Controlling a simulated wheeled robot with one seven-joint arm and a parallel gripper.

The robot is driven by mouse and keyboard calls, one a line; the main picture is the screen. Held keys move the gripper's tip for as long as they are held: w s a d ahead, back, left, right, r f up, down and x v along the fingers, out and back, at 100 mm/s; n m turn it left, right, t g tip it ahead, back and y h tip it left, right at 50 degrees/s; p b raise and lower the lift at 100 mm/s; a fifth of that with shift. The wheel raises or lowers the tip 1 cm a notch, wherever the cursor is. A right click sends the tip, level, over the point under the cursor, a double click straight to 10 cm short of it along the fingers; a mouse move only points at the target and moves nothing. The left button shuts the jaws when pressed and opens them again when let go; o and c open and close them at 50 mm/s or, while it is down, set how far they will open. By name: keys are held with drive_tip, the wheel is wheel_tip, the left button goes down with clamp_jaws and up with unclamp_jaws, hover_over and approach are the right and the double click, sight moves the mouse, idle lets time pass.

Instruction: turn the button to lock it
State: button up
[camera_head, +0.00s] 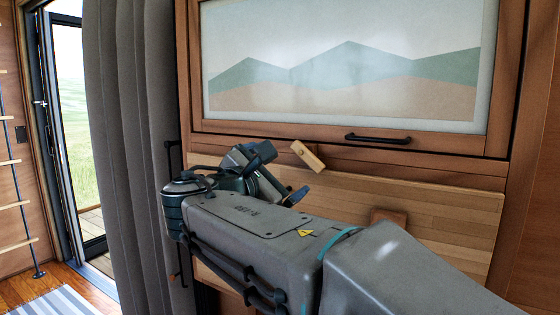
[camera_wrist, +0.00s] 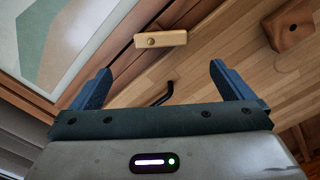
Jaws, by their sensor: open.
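The button (camera_head: 307,157) is a small pale wooden bar on the dark rail under the framed picture. It sits tilted, its upper end to the left, with a round pivot near that end. In the wrist view the button (camera_wrist: 172,39) lies level, beyond the fingertips and roughly between them. Its right end reaches toward the light wood panel; I cannot tell if it overlaps the panel. My gripper (camera_wrist: 160,70) is open and empty, its two blue fingers wide apart. In the head view my gripper (camera_head: 282,174) is just below and left of the button, apparently not touching it.
A light slatted wood panel (camera_head: 450,205) is below the rail, with a brown block (camera_head: 388,216) on it. A black handle (camera_head: 377,139) is on the picture's frame. A dark curtain (camera_head: 125,150) hangs left, beside an open glass door (camera_head: 85,130).

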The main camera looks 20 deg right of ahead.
sight(305, 158)
drive_tip(key=x, duration=1.1)
drive_tip(key=shift+w, duration=0.1)
drive_tip(key=shift+f, duration=0.1)
drive_tip(key=c, duration=0.9)
